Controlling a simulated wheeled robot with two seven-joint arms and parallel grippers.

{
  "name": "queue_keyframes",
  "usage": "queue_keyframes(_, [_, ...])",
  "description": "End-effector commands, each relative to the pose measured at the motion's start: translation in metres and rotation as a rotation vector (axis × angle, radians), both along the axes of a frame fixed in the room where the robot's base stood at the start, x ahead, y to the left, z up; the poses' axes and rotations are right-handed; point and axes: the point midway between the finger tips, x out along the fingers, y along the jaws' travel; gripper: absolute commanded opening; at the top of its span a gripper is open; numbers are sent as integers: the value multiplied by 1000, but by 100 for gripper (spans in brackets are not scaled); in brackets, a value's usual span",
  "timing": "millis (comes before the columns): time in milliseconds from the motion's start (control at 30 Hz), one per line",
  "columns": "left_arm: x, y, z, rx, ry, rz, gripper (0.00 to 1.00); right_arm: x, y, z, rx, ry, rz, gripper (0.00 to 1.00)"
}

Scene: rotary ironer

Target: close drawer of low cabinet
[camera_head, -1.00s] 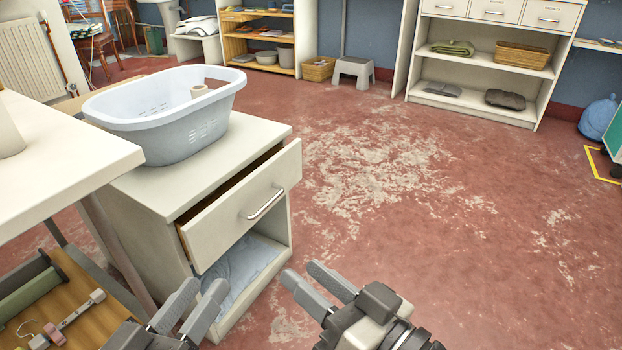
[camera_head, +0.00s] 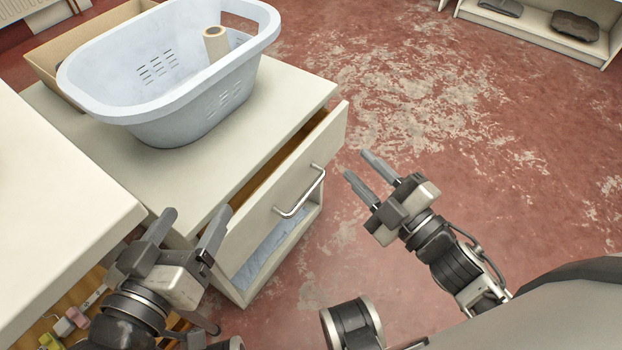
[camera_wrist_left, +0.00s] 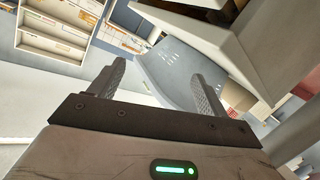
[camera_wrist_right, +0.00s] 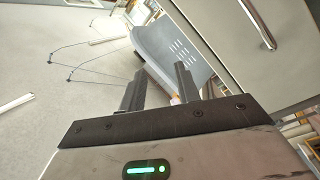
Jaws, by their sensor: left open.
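The low cabinet (camera_head: 100,152) is cream-white, in the left half of the head view. Its drawer (camera_head: 262,222) is pulled partly out, with a dark gap behind the top of its front. A silver bar handle (camera_head: 302,194) is on that front. A drawer front with its handle (camera_wrist_right: 258,25) also shows in the right wrist view. My left gripper (camera_head: 192,222) is open and empty by the near left end of the drawer front. My right gripper (camera_head: 356,164) is open and empty, to the right of the handle and apart from it in the picture.
A pale blue laundry basket (camera_head: 190,105) with a tan roll (camera_head: 215,43) in it stands on the cabinet. A white worktop (camera_head: 60,200) is at the left. Light blue cloth (camera_head: 262,250) lies in the compartment under the drawer. Red worn floor (camera_head: 480,130) is clear to the right.

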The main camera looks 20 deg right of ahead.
Motion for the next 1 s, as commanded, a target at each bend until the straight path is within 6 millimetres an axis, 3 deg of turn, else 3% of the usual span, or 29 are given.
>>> queue_keyframes(100, [-3, 4, 1, 75, 25, 2, 77, -26, -16, -34, -365, -40, 123, 32])
queue_keyframes(200, [-5, 7, -4, 120, 38, 0, 77, -48, -23, -62, -552, -42, 233, 32])
queue_keyframes(400, [-6, 8, -9, 149, 45, -2, 77, -67, -30, -86, -678, -34, 328, 32])
queue_keyframes(667, [-6, 7, -12, 132, 44, -2, 77, -46, -14, -92, -675, -39, 328, 32])
queue_keyframes(1000, [-5, 4, -11, 78, 39, -6, 77, 12, 31, -107, -672, -39, 325, 32])
